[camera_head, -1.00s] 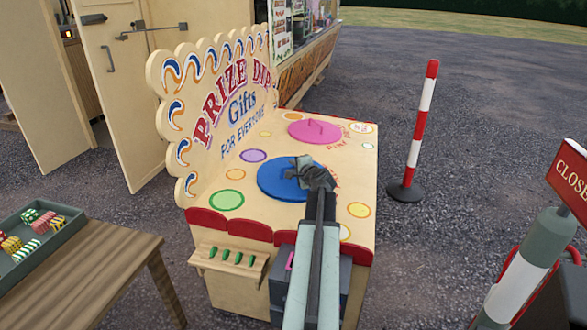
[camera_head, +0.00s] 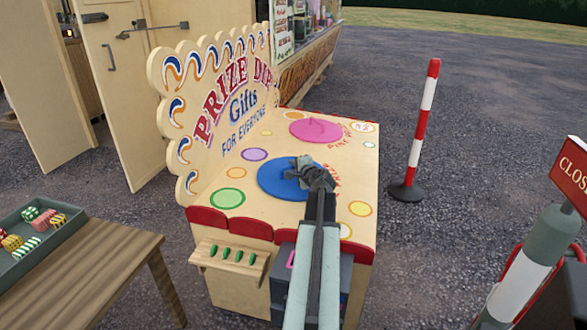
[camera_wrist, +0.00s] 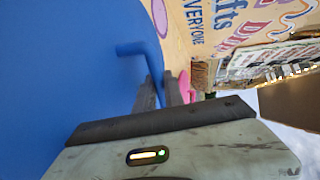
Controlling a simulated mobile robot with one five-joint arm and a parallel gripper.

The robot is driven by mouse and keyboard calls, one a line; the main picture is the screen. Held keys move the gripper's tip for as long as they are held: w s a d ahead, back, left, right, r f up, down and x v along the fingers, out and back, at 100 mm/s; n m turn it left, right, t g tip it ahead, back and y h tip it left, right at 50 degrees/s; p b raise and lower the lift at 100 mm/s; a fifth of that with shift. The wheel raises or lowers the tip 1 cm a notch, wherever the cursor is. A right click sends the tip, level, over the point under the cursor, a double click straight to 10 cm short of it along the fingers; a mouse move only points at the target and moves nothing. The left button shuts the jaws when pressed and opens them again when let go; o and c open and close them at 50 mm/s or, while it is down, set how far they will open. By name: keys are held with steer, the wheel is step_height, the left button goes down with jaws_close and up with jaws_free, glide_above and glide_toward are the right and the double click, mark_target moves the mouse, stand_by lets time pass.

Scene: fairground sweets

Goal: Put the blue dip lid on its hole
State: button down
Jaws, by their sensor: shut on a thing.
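The blue dip lid (camera_head: 272,180) is a flat round disc on the near part of the prize dip counter top (camera_head: 303,221). My gripper (camera_head: 311,170) reaches over its right side. In the wrist view the blue lid (camera_wrist: 60,70) fills the left, and my gripper (camera_wrist: 160,92) is shut on its bent blue handle (camera_wrist: 140,50). The lid looks flat and low over the counter; I cannot tell whether it rests on it. The hole is not visible, and the lid may hide it.
A pink lid (camera_head: 316,131) lies farther back on the counter. The lettered backboard (camera_head: 228,110) rises along the left edge. A small shelf (camera_head: 229,258) is on the counter's front. A red-and-white post (camera_head: 424,120) stands to the right, and a wooden table (camera_head: 95,270) at the left.

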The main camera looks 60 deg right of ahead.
steer(key=shift+f, duration=0.25)
steer(key=c, duration=1.3)
jaws_free()
steer(key=shift+c, duration=0.2)
steer(key=shift+a+r, duration=0.1)
steer(key=p+v, duration=0.2)
steer(key=v, duration=0.5)
steer(key=shift+s+a+r, duration=0.15)
steer(key=shift+s+a, duration=0.05)
steer(key=shift+s, duration=0.15)
steer(key=shift+w, duration=0.1)
